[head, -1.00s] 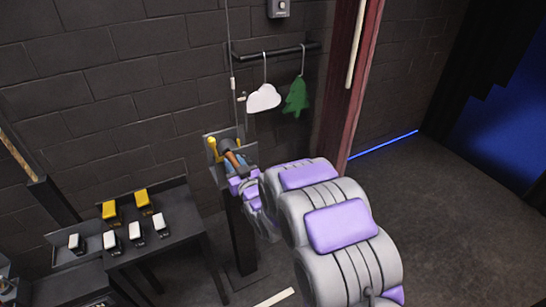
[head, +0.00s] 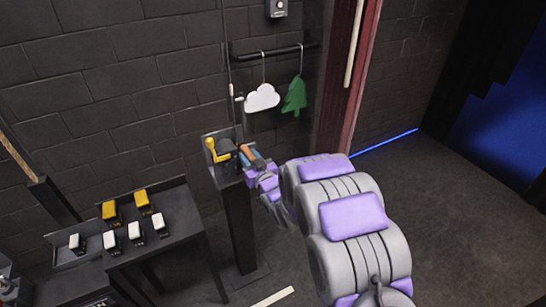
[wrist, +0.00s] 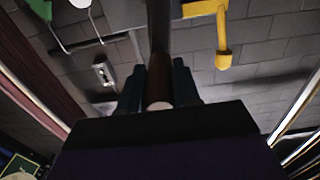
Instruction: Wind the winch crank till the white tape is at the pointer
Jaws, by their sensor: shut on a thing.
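The winch (head: 226,153) sits on top of a dark post by the brick wall. Its brown crank grip (head: 247,153) points up and left on the winch's right side, and it also shows in the wrist view (wrist: 159,75). My gripper (head: 254,162) is shut on this grip, with dark fingers (wrist: 159,88) on either side of it. A rope runs up the wall from the winch. A small white band, which looks like the tape (head: 231,89), is on it. A pale piece, likely the pointer (head: 239,98), is just right of and slightly below the band.
A yellow lever (head: 217,153) stands on the winch's left side. A dark table (head: 185,232) with yellow and white buttons stands at the left. Floor at the right is clear.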

